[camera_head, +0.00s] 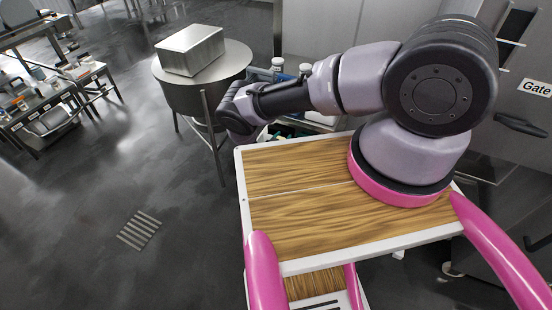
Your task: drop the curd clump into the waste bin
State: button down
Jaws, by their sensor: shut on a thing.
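My arm reaches left from its pink-ringed base, and its dark wrist bends down near the round steel stand. The gripper's fingers do not show; the wrist end is turned away behind my own arm and the tray edge. I cannot see the curd clump. I cannot make out a waste bin for certain in this view.
A round steel stand (206,87) on legs carries a rectangular metal box (190,50). Small white-capped containers (277,65) stand behind my arm. Steel cabinets (345,22) close off the back right. A workbench (45,112) stands at left. The dark floor (130,180) is open around a drain grate (139,230).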

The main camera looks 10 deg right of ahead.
jog(key=shift+c, duration=0.9)
grip_release()
jog(key=v, duration=1.1)
jog(key=shift+w, duration=0.1)
